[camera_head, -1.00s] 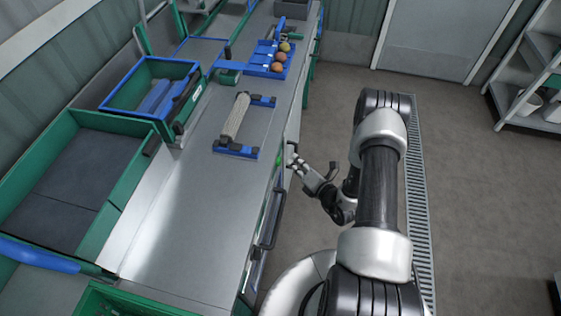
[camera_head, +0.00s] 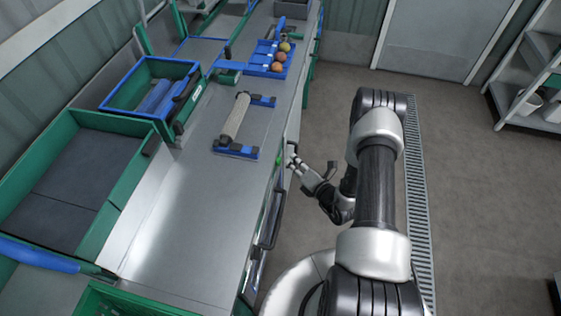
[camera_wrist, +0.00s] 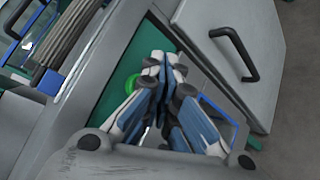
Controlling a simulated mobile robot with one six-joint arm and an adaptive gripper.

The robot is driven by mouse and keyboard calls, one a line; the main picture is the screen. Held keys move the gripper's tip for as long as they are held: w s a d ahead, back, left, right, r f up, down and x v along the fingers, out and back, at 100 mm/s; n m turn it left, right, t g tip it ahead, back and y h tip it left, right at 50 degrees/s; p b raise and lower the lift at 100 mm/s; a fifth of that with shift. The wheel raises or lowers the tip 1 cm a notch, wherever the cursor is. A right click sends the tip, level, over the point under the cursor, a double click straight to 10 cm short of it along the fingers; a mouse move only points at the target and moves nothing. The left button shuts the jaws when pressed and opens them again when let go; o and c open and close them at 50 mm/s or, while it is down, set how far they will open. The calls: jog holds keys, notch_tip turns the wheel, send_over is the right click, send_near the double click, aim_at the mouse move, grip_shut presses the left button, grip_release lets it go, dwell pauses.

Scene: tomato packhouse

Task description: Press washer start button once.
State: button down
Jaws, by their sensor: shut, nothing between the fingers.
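The washer start button is a round green button (camera_wrist: 131,84) on the green front panel (camera_wrist: 112,100) in the wrist view, partly covered by my fingers. In the head view a small green spot (camera_head: 279,161) shows at the bench's right edge, beside my fingertips. My gripper (camera_wrist: 163,64) is shut and empty, its fingertips together just right of the button in the wrist view. Whether the fingertips touch the panel or button cannot be told. In the head view my gripper (camera_head: 292,154) is at the bench's front side, a little below the top.
A grey door with a black handle (camera_wrist: 236,54) is right of the panel. On the bench (camera_head: 205,215) are a roller in a blue frame (camera_head: 236,150) and a blue rack with several tomatoes (camera_head: 262,70). A blue-rimmed green bin (camera_head: 113,108) stands left.

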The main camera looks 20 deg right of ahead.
dwell(0.6)
jog(key=shift+w+a, duration=0.25)
jog(key=shift+a, duration=0.1)
jog(key=shift+w+a, duration=0.25)
jog(key=shift+a, duration=0.15)
dwell(0.7)
jog(key=shift+s+d, duration=0.1)
jog(key=shift+d, duration=0.05)
jog(key=shift+s+d, duration=0.4)
jog(key=shift+d, duration=0.2)
jog(key=s+d, duration=0.2)
jog(key=d, duration=0.2)
jog(key=shift+s+d+b, duration=0.1)
jog(key=shift+s+b, duration=0.25)
jog(key=shift+s, duration=0.05)
dwell(0.8)
